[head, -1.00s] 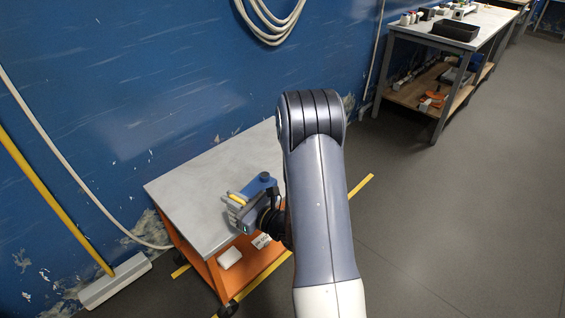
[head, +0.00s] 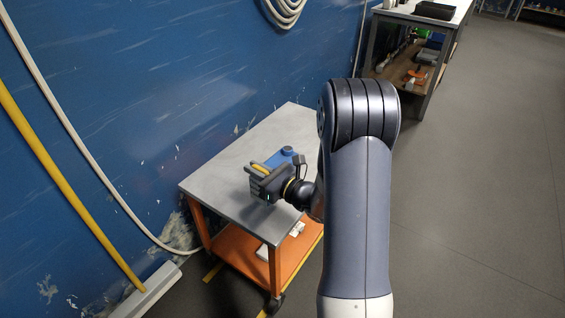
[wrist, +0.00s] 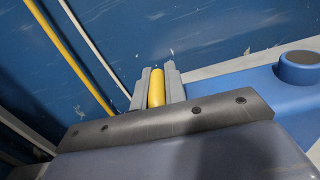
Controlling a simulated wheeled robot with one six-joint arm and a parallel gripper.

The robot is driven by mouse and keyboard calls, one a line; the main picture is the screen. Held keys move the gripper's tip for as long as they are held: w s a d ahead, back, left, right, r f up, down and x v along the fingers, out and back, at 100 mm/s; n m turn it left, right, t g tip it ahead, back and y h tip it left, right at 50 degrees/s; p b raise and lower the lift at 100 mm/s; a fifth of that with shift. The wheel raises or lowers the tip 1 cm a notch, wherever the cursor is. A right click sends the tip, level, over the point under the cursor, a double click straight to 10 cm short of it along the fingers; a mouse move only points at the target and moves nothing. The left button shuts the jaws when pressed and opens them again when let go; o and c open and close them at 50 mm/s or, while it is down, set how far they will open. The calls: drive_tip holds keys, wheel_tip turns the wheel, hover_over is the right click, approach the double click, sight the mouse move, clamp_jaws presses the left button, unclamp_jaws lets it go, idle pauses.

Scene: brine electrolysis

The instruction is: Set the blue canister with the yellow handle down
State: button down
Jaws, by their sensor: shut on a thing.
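My gripper is shut on the yellow handle. In the wrist view the handle (wrist: 157,88) lies between the two grey fingers (wrist: 157,90), and the canister's blue body and cap (wrist: 301,68) show at the right. The canister's underside is hidden, so I cannot tell whether it touches the cart top.
A blue wall (head: 150,90) stands behind the cart. A yellow-handled broom (head: 65,185) leans at the left. White items (head: 264,251) lie on the cart's lower shelf. A workbench (head: 428,60) stands at the back right. The cart top's left part is bare.

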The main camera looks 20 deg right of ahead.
drive_tip(key=w+a+r+b, duration=0.25)
drive_tip(key=w+b, duration=0.25)
drive_tip(key=b, duration=0.5)
wheel_tip(320, 180, down, 9)
drive_tip(key=b, duration=0.4)
drive_tip(key=shift+r+n+y, duration=0.2)
drive_tip(key=shift+n+y, duration=0.1)
drive_tip(key=shift+y, duration=0.1)
drive_tip(key=shift+w, duration=0.1)
drive_tip(key=shift+f, duration=0.25)
drive_tip(key=c, duration=1.5)
unclamp_jaws()
drive_tip(key=shift+o, duration=0.2)
drive_tip(key=shift+r, duration=0.15)
